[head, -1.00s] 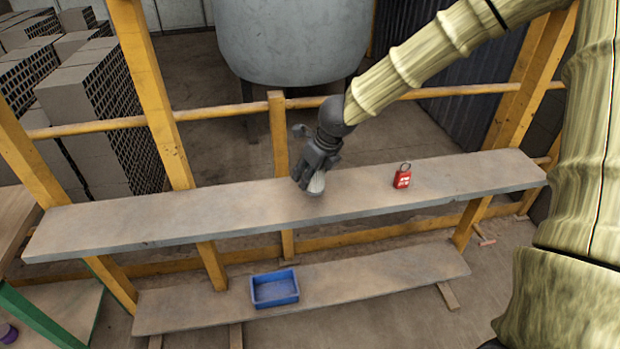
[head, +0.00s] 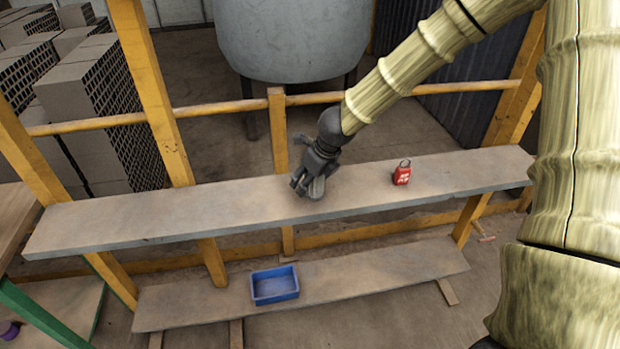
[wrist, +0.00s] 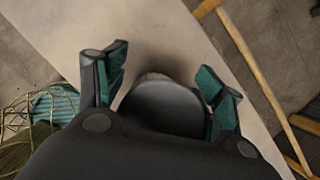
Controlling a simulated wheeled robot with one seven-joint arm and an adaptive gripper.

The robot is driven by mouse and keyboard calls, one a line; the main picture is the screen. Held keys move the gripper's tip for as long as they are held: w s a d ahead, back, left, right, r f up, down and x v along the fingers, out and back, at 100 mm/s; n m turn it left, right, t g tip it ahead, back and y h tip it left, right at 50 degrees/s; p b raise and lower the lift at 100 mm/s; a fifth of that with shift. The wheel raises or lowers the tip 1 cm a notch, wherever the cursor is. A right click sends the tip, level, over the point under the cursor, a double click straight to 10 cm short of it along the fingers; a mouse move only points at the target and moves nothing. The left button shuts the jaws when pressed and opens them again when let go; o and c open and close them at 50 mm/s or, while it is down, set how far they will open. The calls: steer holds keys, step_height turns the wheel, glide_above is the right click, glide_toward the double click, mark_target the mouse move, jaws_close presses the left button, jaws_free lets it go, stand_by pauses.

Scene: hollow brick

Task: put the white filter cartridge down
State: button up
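The white filter cartridge shows in the wrist view as a round, shaded grey end (wrist: 165,105) between my fingers. It appears to stand on the upper plank shelf (head: 120,217). My gripper (head: 308,190) is low over the middle of this shelf, around the cartridge. In the wrist view the green-padded fingers of my gripper (wrist: 165,70) are spread to either side of it, with a thin gap showing by the left finger. In the head view my fingers hide most of the cartridge.
A red padlock-like object (head: 401,175) stands on the shelf to the right of my gripper. A blue bin (head: 275,286) sits on the lower plank (head: 370,285). Yellow posts and rails (head: 279,130) rise behind the shelf. The shelf's left half is clear.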

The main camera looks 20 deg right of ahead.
steer(key=shift+r, duration=0.4)
steer(key=v, duration=1.1)
steer(key=shift+s+r+p, duration=0.2)
steer(key=shift+p, duration=0.1)
steer(key=shift+d, duration=0.15)
